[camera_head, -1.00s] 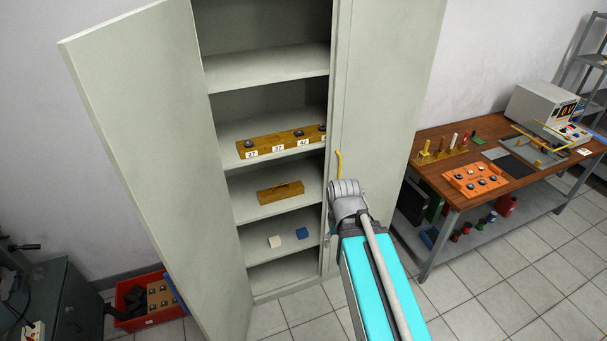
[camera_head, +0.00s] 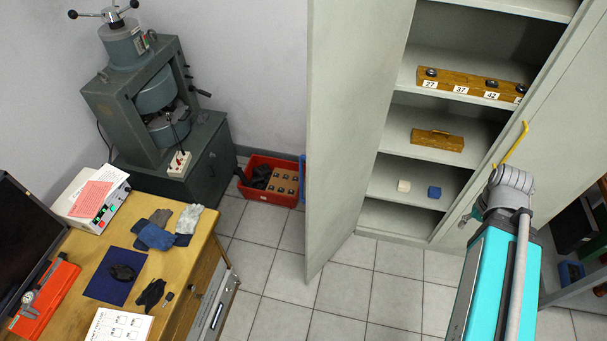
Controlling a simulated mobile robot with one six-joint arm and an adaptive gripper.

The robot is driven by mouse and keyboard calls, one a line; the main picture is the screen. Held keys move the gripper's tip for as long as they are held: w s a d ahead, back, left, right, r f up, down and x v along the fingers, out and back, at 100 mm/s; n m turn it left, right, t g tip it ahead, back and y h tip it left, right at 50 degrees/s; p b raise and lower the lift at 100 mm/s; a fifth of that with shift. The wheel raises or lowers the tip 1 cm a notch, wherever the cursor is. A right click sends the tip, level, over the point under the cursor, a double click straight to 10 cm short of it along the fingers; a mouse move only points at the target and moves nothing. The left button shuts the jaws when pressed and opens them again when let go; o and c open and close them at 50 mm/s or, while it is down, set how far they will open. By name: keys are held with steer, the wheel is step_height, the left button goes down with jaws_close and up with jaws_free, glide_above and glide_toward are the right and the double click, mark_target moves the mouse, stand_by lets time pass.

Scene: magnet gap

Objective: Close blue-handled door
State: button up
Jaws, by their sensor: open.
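The grey cabinet (camera_head: 400,240) stands at the right of the view. Its left door (camera_head: 345,130) stands wide open, swung out toward me, and the shelves are exposed. No blue handle can be made out on this door; its outer face is turned away. The right door (camera_head: 560,110) looks shut and carries a yellow handle (camera_head: 515,143). My arm reaches up at the lower right in front of the right door, with its grey wrist just below the yellow handle.
Shelves hold a numbered wooden block (camera_head: 465,85), a wooden box (camera_head: 437,140), a white cube (camera_head: 404,186) and a blue cube (camera_head: 434,192). A red crate (camera_head: 270,196) stands left of the open door. A cluttered workbench (camera_head: 180,268) fills the lower left. Tiled floor between is clear.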

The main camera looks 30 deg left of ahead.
step_height(320, 180, down, 8)
steer(key=b, duration=0.6)
steer(key=shift+b, duration=0.35)
steer(key=shift+s+f, duration=0.1)
